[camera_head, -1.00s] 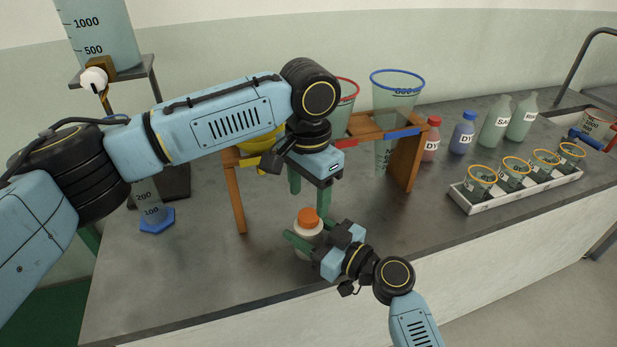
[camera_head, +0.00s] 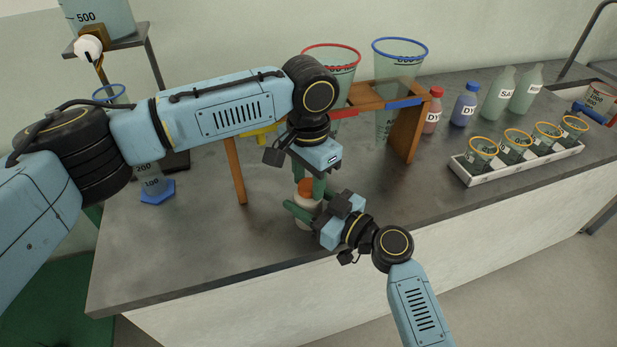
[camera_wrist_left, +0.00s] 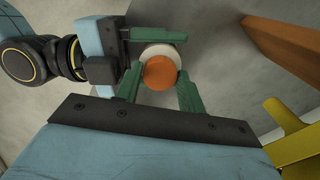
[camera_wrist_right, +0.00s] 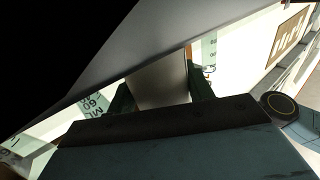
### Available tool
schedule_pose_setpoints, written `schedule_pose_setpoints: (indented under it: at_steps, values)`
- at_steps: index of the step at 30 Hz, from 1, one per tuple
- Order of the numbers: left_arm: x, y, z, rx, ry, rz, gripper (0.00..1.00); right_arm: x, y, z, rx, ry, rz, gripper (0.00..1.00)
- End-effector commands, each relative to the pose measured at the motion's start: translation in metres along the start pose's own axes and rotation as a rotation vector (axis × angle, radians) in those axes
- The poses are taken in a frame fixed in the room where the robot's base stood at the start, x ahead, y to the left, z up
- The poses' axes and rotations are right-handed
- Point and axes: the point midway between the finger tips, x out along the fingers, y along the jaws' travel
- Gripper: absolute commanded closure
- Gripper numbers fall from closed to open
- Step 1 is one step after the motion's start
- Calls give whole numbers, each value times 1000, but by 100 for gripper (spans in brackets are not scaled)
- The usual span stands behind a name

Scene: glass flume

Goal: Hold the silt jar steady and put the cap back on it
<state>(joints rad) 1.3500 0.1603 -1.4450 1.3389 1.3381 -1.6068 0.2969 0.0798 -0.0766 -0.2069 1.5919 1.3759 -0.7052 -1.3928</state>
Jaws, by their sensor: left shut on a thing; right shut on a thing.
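The silt jar (camera_head: 304,222) is pale and stands upright near the bench's front edge. My left gripper (camera_head: 311,188) reaches down from above, shut on the cap with a green finger at either side. My right gripper (camera_head: 302,214) is shut on the jar's body from the right; in the right wrist view the jar (camera_wrist_right: 160,82) fills its fingers.
A wooden rack (camera_head: 405,140) with red-rimmed and blue-rimmed cones stands behind. A white tray (camera_head: 520,166) of several yellow-rimmed cups and several bottles are at the right. A blue-footed cylinder (camera_head: 150,188) stands left. The bench front-left is clear.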

Motion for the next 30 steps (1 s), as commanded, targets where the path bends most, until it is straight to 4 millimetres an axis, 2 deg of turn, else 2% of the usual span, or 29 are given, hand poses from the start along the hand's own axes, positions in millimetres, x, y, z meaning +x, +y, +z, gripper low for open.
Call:
schedule_pose_setpoints:
  at_steps: [7, 8, 12, 14, 23, 26, 30]
  values:
    - [0, 0, 0, 4, 1, 0, 89, 0, 0, 0, 0, 0, 0, 100]
    - [0, 0, 0, 4, 1, 0, 60, 0, 0, 0, 0, 0, 0, 100]
    - [0, 0, 0, 4, 1, 0, 42, 0, 0, 0, 0, 0, 0, 100]
    - [0, 0, 0, 4, 1, 0, 36, 0, 0, 0, 0, 0, 0, 100]
    - [-3, 0, 0, 4, 1, 0, 36, 0, 0, 0, 0, 0, 0, 100]
    - [-12, 0, -1, 4, 3, -1, 36, 0, 0, 0, 0, 0, 0, 100]
    - [-38, 0, -1, 4, 5, -1, 36, 0, 0, 0, 0, 0, 0, 100]
